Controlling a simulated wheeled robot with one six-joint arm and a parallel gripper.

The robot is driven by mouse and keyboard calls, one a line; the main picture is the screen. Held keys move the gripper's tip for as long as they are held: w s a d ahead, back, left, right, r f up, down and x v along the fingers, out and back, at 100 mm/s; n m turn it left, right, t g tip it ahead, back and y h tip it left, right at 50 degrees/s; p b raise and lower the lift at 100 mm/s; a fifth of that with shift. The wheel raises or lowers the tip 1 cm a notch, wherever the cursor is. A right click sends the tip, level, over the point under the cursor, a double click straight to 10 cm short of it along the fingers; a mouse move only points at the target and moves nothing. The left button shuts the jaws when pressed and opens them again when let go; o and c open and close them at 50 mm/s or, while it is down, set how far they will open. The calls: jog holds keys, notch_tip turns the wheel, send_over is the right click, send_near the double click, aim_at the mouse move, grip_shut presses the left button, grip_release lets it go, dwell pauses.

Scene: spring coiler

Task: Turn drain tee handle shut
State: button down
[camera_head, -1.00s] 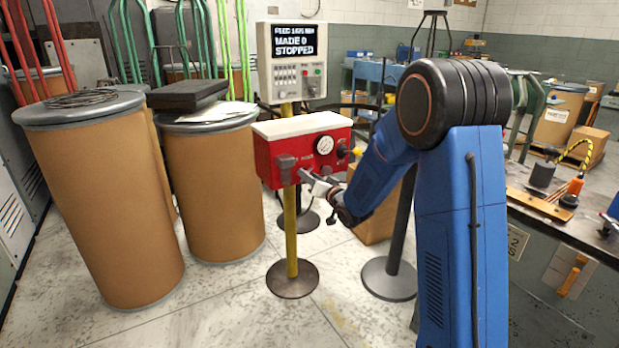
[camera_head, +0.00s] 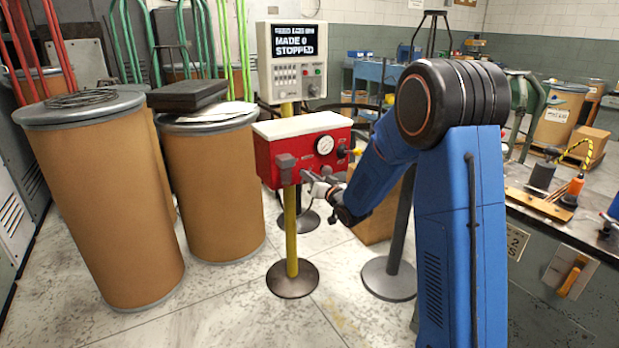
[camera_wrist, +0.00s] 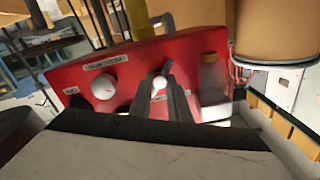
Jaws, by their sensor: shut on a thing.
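A red air box (camera_head: 302,150) with a white top stands on a yellow post. A round gauge (camera_head: 324,145) and a yellow fitting (camera_head: 355,152) are on its right part, and a grey block (camera_head: 286,165) is on its left. My gripper (camera_head: 314,180) is at the lower front of the box, between the block and the gauge. In the wrist view, the fingers (camera_wrist: 163,92) are closed around a small pale part, seemingly the drain tee handle (camera_wrist: 159,82). The fingers hide most of it, so its angle is unclear. The gauge also shows there (camera_wrist: 103,87).
A control panel (camera_head: 292,62) reading "MADE 0 STOPPED" stands behind the box. Brown drums (camera_head: 208,190) stand to the left. A bench (camera_head: 560,225) with tools is at the right. The floor in front of the post is clear.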

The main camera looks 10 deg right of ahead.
jog(key=shift+a+f+n, duration=0.1)
jog(key=shift+n, duration=8.2)
jog(key=c, duration=1.7)
grip_release()
jog(key=shift+o, duration=0.2)
jog(key=shift+s, duration=0.2)
jog(key=v, duration=1.7)
